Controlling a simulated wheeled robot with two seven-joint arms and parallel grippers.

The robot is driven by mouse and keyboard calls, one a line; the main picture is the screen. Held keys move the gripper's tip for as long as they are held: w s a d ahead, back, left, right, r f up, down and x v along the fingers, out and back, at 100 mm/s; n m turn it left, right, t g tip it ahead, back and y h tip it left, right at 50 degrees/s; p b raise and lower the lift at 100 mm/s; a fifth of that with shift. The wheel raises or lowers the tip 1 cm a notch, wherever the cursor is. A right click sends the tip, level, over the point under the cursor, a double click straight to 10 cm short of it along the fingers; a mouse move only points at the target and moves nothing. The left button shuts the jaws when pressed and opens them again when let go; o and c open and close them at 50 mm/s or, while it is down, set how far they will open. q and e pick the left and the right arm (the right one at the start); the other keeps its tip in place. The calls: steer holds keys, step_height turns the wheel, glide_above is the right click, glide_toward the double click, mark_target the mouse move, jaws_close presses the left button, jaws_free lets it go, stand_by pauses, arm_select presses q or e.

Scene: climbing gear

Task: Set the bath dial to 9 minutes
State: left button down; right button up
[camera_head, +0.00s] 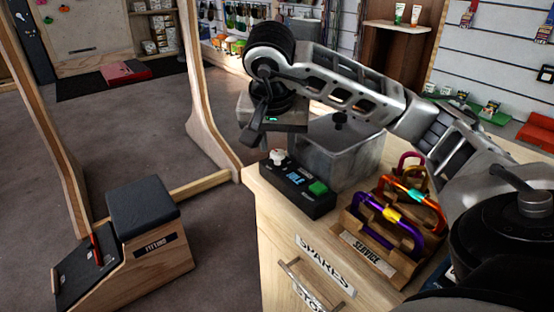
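The bath dial (278,157) is a pale round knob on the left end of a dark control box (312,201). The box has a blue display (296,178) that appears to read "IDLE" and a green button (317,187) at its right. My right gripper (256,128) hangs above and slightly left of the dial, apart from it in the picture. Its fingers are dark and partly overlapped by the hand, so I cannot tell whether they are open. The dial's setting is too small to read. My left gripper is not in view.
The box sits at the left edge of a wooden counter (264,196). A grey metal tank (340,152) with a black lid knob stands behind it. A wooden rack (352,232) marked "SERVICE" holds coloured carabiners at the right. A fitting stool (141,207) stands on the floor at left.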

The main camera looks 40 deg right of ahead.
steer(key=shift+x, duration=0.95)
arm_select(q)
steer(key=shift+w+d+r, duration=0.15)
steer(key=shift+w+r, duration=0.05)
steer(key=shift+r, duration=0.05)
arm_select(e)
steer(key=shift+d, duration=0.1)
steer(key=c, duration=0.7)
